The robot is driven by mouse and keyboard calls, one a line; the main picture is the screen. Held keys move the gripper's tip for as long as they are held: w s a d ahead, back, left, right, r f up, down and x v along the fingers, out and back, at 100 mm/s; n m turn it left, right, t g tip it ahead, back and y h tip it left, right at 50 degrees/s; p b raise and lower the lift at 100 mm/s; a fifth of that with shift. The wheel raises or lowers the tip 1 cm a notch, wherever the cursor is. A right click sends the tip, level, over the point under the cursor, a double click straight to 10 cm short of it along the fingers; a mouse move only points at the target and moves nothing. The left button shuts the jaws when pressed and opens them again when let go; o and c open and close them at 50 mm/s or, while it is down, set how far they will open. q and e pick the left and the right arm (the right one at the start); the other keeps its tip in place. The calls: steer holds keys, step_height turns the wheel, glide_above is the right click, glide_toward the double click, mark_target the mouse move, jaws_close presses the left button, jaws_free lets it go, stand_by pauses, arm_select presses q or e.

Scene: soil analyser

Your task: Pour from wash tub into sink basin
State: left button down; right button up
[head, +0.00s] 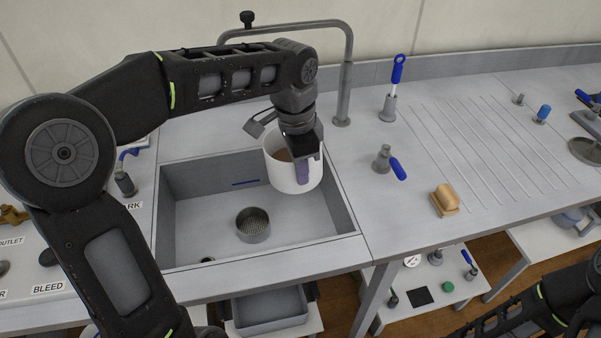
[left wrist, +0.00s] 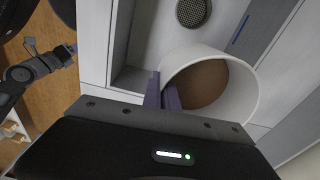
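The wash tub (head: 309,180) is a white round vessel with brown contents (left wrist: 198,84). It is held over the right part of the grey sink basin (head: 195,225) and looks about upright. My left gripper (head: 303,166) is shut on the tub's near wall, with its purple fingers on the rim; the tub also shows in the left wrist view (left wrist: 243,92). No stream leaves the tub. My right gripper (left wrist: 70,49) is away from the sink in the left wrist view; it is too small there to tell whether its fingers are open.
A round strainer (head: 253,226) sits on the basin floor. A faucet pipe (head: 344,90) arches behind the basin. To the right, a blue-handled brush (head: 395,80), a tap with a blue lever (head: 383,158) and a wooden block (head: 444,200) stand on the grooved counter.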

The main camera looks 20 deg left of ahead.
arm_select(q)
steer(key=shift+w+d+f+t+h+b, duration=0.1)
steer(key=shift+f+t+h+b, duration=0.3)
steer(key=shift+b, duration=0.6)
steer(key=shift+r, duration=0.1)
